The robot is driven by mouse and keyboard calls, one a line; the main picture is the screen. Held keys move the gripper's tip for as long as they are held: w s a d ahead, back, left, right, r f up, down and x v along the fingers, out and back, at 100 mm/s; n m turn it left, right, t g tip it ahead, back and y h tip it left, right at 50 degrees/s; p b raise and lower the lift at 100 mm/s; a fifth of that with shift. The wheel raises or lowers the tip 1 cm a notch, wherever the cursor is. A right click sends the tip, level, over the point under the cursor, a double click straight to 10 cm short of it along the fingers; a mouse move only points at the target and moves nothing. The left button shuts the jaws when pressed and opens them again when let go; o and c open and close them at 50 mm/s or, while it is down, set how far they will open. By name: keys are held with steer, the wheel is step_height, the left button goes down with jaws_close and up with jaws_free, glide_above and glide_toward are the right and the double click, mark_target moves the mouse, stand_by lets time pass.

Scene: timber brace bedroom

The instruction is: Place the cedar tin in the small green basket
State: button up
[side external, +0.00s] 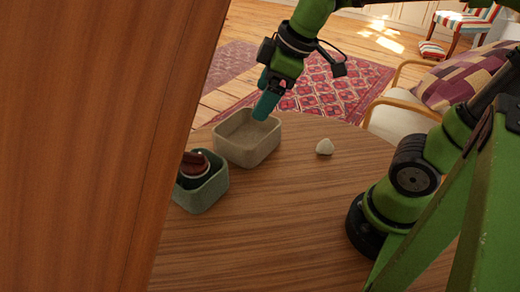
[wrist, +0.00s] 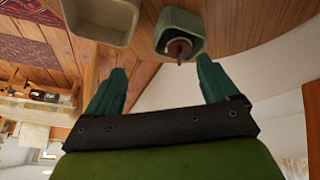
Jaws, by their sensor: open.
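The small green basket (side external: 208,192) stands on the round wooden table, its left side partly hidden by a wooden panel. A dark round item with a reddish-brown top, which looks like the cedar tin (side external: 195,163), is inside it and rises above the rim. In the wrist view the green basket (wrist: 189,19) and the tin (wrist: 178,47) show near the top, beyond the fingertips. My gripper (side external: 265,108) is over the back right rim of a beige basket, to the right of and apart from the green one. Its teal fingers are spread and empty in the wrist view (wrist: 161,68).
The empty beige basket (side external: 260,146) stands just behind and right of the green basket. The large wooden panel (side external: 90,140) blocks the left of the side view. The table's front middle is clear.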

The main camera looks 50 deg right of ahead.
steer(key=s+d+f+m+t, duration=0.1)
steer(key=s+m, duration=0.4)
steer(key=m, duration=0.5)
steer(key=shift+s+d+m+t, duration=0.35)
steer(key=shift+d+m+t, duration=0.05)
steer(key=shift+d+t, duration=0.35)
